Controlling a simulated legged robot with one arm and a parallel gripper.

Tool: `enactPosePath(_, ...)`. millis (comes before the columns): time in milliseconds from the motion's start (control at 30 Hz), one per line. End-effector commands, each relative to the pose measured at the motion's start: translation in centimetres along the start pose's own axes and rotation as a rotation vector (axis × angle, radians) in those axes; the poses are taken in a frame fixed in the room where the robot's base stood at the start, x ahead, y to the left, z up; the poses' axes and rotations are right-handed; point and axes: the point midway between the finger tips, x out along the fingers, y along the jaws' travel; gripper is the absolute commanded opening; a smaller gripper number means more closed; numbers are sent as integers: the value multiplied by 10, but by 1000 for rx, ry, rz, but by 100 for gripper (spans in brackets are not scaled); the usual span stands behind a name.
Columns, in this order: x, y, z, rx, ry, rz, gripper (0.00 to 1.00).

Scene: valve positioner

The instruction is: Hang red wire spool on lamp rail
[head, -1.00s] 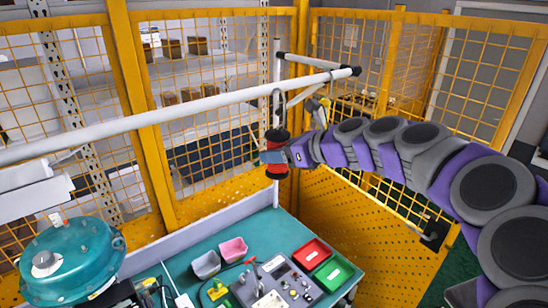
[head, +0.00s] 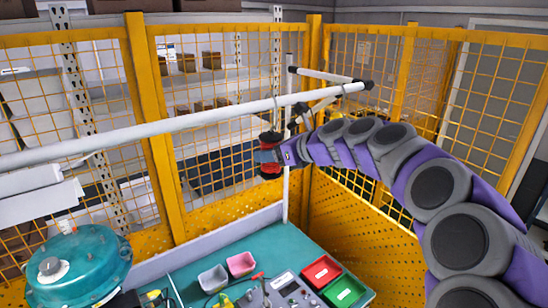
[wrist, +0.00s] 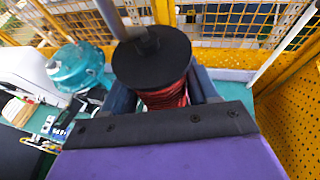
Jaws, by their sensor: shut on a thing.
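The red wire spool (head: 270,169) has black end discs and hangs upright in my gripper (head: 277,154), below the white lamp rail (head: 190,123). My gripper is shut on its side. In the wrist view the two fingers (wrist: 163,94) flank the red wire of the spool (wrist: 166,99), and its black top disc faces the camera.
A vertical white post (head: 286,205) stands close behind the spool. Yellow mesh fencing (head: 215,150) closes the back and right. Below, the teal bench (head: 215,262) carries a red bin (head: 321,271), a green bin (head: 344,291) and small trays. A teal round housing (head: 80,262) is at left.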

Motion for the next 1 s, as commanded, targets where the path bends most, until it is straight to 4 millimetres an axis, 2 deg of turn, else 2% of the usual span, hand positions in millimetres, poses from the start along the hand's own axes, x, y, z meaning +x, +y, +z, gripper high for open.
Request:
enactPosePath(767,53,-12,20,-3,1,2,16)
enactPosePath(800,53,-12,18,0,1,3,11)
enactPosePath(1000,56,-12,8,0,-1,3,10)
